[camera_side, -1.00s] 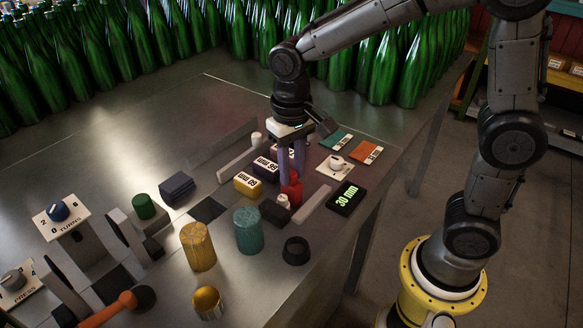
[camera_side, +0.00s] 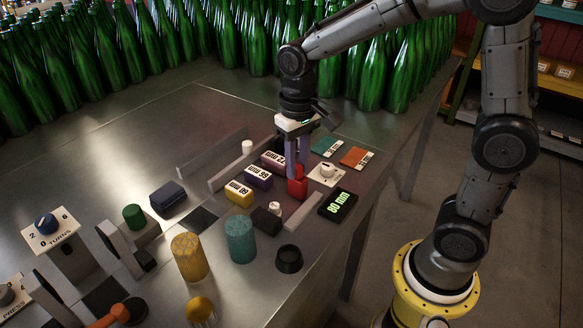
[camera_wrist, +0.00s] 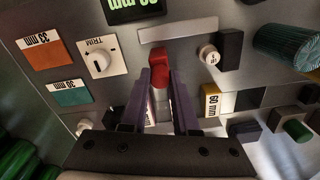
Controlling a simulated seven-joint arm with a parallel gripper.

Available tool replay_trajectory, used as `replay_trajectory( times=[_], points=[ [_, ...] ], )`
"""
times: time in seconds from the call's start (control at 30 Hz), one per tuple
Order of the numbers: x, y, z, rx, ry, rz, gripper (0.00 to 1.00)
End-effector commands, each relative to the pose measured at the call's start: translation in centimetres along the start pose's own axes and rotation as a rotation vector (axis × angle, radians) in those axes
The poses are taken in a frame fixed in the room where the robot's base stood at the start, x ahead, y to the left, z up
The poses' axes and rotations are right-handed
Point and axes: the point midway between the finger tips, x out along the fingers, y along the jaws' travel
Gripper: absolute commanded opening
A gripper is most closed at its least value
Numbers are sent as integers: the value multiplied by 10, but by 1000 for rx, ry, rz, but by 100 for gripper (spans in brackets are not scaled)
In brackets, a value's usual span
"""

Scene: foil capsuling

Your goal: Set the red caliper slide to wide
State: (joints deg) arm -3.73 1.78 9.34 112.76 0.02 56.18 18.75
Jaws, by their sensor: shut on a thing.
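The red slide (camera_side: 297,188) stands on the caliper at the right of the bench, between the dark block with a white knob (camera_side: 266,219) and the rear blocks. My gripper (camera_side: 297,172) points down and is shut on the red slide. In the wrist view the red slide (camera_wrist: 158,72) shows between the purple fingers of my gripper (camera_wrist: 161,88). The black display (camera_side: 337,205) beside the caliper reads 80 mm in green. A pale flat bar (camera_side: 304,214) lies between the slide and the display. The slide's foot is partly hidden.
Yellow (camera_side: 238,193) and purple (camera_side: 257,177) labelled blocks stand left of the slide. A TRIM dial (camera_side: 326,172) and teal (camera_side: 327,147) and orange (camera_side: 356,157) cards lie right. Teal (camera_side: 240,238) and yellow (camera_side: 189,256) cylinders stand in front. Green bottles (camera_side: 260,40) crowd the back.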

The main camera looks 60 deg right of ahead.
Motion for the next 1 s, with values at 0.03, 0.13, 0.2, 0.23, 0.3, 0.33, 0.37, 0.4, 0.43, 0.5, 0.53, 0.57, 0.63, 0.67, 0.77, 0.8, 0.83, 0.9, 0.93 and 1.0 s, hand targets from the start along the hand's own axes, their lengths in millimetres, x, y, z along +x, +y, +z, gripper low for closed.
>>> replay_trajectory(
  times=[0.03,0.13,0.2,0.23,0.3,0.33,0.37,0.4,0.43,0.5,0.53,0.57,0.63,0.67,0.77,0.8,0.83,0.9,0.93,1.0],
  points=[
    [-2,0,-1,0,5,-1,0],
    [-2,0,-1,0,5,-1,0],
    [-2,0,-1,-1,5,-1,32],
    [-2,0,-1,-1,5,-1,37],
    [-1,-1,-1,-1,4,-1,50],
    [-1,-1,-1,-1,4,-1,55],
    [-1,-1,0,-1,4,-1,59],
    [-1,-1,0,-1,3,-1,59],
    [-1,-1,0,-1,3,0,59],
    [-1,-1,0,-1,2,0,59],
    [-1,-1,0,-1,2,0,59],
    [-1,-1,0,-1,2,0,59],
    [-1,-1,0,-1,2,0,59],
    [-1,-1,0,-1,2,0,59],
    [-7,-1,-1,0,5,-1,59],
    [-12,-1,-1,0,6,-1,59],
    [-16,-1,-1,0,6,-2,59],
    [-28,-1,-1,0,8,-2,59],
    [-34,-1,-1,0,9,-3,59],
    [-49,-1,-2,-1,9,-3,59]
  ],
)
